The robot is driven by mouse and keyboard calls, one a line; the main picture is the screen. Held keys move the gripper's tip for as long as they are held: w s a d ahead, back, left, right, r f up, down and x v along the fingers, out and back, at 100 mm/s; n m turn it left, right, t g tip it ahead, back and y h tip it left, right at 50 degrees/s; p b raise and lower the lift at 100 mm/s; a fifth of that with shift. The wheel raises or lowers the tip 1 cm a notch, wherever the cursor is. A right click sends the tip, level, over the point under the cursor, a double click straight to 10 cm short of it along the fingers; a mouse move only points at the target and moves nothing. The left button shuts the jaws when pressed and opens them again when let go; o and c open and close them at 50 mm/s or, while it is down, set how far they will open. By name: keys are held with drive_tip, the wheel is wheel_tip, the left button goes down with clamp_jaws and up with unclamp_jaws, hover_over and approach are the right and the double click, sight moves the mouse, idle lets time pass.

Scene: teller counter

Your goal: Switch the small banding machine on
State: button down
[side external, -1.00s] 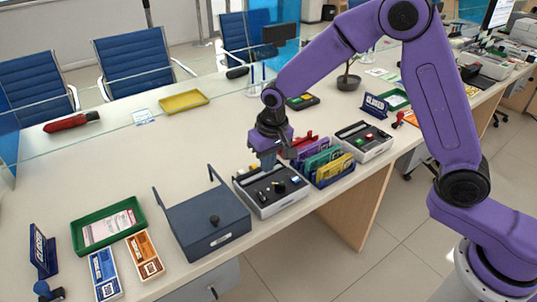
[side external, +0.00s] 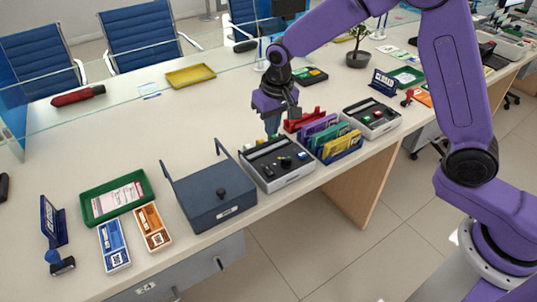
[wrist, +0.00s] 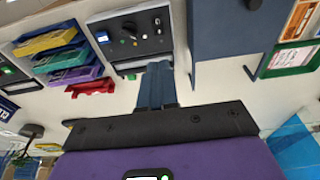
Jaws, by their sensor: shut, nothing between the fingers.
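Two grey banding machines with black tops stand on the counter; the frames do not settle which is the small one. The nearer machine (side external: 278,166) is beside the blue-grey box and carries a dark knob and small coloured controls; it also shows in the wrist view (wrist: 140,47). The other machine (side external: 372,119) stands farther right, past the card rack. My gripper (side external: 272,130) is shut and empty, pointing down at the nearer machine's back edge. In the wrist view its fingertips (wrist: 159,66) overlap that edge; contact cannot be told. The switch position is unclear.
A blue-grey box (side external: 204,198) with raised arms stands left of the nearer machine. A rack of coloured holders (side external: 338,140) stands right of it, with a red item (side external: 303,121) behind. The counter behind the gripper is mostly clear.

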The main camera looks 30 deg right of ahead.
sight(267, 168)
drive_tip(key=shift+f, duration=0.1)
drive_tip(key=f, duration=0.4)
drive_tip(key=w+f, duration=0.1)
drive_tip(key=f, duration=0.4)
drive_tip(key=w+f, duration=0.1)
drive_tip(key=f, duration=0.3)
drive_tip(key=shift+w+f, duration=0.1)
drive_tip(key=shift+f, duration=0.2)
drive_tip(key=shift+w+f, duration=0.1)
drive_tip(key=shift+f, duration=0.25)
